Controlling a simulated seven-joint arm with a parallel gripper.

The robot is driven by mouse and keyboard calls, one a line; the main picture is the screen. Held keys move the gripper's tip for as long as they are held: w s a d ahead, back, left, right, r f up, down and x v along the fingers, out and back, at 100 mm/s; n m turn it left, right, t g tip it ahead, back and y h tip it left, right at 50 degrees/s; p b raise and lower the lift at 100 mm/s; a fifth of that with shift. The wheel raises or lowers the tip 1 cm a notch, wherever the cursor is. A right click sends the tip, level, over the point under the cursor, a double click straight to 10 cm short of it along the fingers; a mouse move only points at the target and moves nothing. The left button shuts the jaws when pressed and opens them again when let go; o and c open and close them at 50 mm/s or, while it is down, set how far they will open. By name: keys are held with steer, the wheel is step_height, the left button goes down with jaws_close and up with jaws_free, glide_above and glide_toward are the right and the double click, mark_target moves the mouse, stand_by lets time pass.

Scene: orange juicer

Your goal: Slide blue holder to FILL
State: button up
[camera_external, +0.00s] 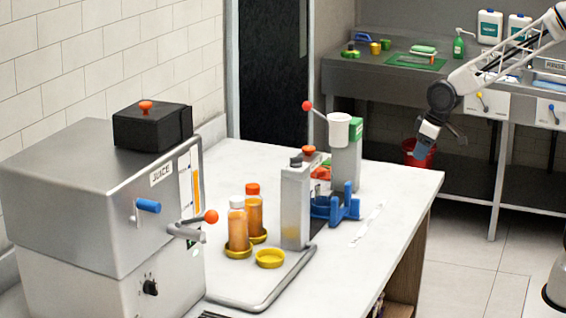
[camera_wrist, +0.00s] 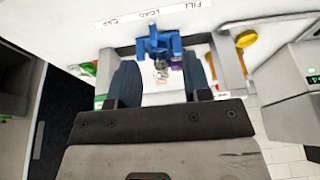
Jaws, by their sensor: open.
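The blue holder (camera_external: 338,206) sits on the white counter beside the grey post; in the wrist view it shows at top centre (camera_wrist: 160,44). The label strip in the wrist view reads CAP (camera_wrist: 111,21), LOAD (camera_wrist: 145,14) and FILL (camera_wrist: 199,4). The holder is just below the LOAD label, with FILL to its right. My gripper (camera_external: 426,150) is in the air near the counter's right end, apart from the holder. In the wrist view my gripper (camera_wrist: 160,78) is open, with its dark fingers spread below the holder.
A grey post (camera_external: 295,207) and a lever press (camera_external: 346,160) stand beside the holder. The JUICE machine (camera_external: 90,190) fills the left side. The counter's right front is clear.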

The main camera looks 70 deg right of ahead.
steer(key=w+d+f, duration=0.2)
steer(key=w+f, duration=0.4)
steer(key=w, duration=0.3)
glide_above(356, 199)
steer(key=s, duration=0.2)
steer(key=shift+t, duration=0.4)
steer(key=f, duration=0.9)
steer(key=shift+s, duration=0.2)
steer(key=shift+w+f, duration=0.2)
steer(key=shift+f, duration=0.05)
steer(key=shift+f, duration=0.2)
steer(key=shift+x, duration=3.7)
steer(key=shift+d, duration=0.1)
steer(key=shift+c, duration=0.2)
jaws_close()
